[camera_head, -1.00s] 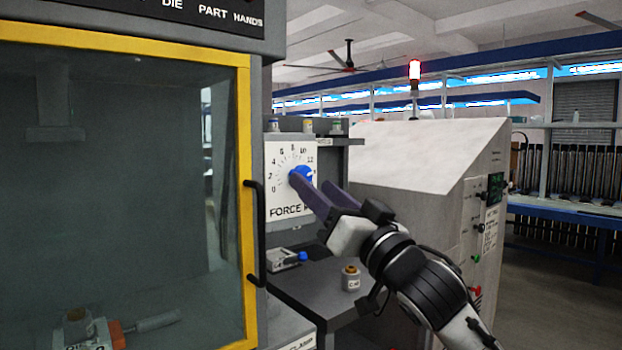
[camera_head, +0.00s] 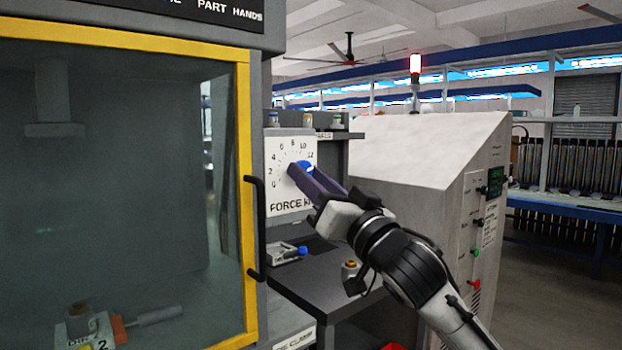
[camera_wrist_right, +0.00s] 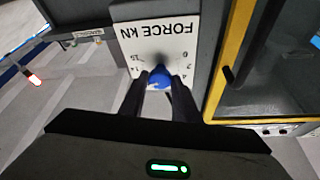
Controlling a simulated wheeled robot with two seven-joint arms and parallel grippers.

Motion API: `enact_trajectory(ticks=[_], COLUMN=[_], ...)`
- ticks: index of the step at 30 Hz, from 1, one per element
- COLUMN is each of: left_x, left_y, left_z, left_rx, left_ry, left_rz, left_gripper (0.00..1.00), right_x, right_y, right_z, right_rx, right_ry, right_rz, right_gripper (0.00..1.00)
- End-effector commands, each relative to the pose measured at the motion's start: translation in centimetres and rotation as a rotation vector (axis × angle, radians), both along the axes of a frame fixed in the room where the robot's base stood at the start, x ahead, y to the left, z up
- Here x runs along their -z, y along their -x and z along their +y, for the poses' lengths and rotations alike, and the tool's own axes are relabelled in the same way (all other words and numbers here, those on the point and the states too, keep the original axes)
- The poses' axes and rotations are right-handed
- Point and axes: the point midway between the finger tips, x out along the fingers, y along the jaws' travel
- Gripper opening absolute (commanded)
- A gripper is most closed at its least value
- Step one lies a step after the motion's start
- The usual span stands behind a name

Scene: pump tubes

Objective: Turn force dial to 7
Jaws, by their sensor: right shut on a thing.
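The force dial is a blue knob (camera_head: 306,168) on a white panel (camera_head: 290,205) marked FORCE, with a number scale from 0 to 12 and beyond. My right gripper (camera_head: 297,172) is shut on the knob, its dark fingers reaching in from the lower right. In the right wrist view the blue knob (camera_wrist_right: 159,77) sits between the two dark fingers (camera_wrist_right: 159,88), and the panel reads upside down as FORCE KN. The fingers hide part of the scale, and I cannot tell the dial's setting. My left gripper is not in view.
A yellow-framed glass door (camera_head: 244,210) with a black handle (camera_head: 257,228) stands left of the panel. A dark shelf (camera_head: 330,280) below holds a small jar (camera_head: 350,270) and a clamp-like part (camera_head: 287,254). A grey cabinet (camera_head: 430,160) stands at the right.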

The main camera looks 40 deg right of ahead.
Motion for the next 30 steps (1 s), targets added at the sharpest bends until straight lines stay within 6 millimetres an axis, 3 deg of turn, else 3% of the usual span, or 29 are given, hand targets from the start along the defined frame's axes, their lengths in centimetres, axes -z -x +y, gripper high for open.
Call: enact_trajectory(ticks=[11, 30], left_x=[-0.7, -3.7], left_y=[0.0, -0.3], left_z=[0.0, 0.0], left_rx=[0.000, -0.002], left_ry=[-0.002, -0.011], left_rz=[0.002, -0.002], left_gripper=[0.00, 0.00], right_x=[0.0, -0.4], right_y=[0.0, -0.1], right_z=[-0.3, -0.9], right_rx=[0.001, -0.001], right_ry=[0.185, 0.788], right_rz=[-0.010, -0.057], right_gripper=[0.07, 0.07])
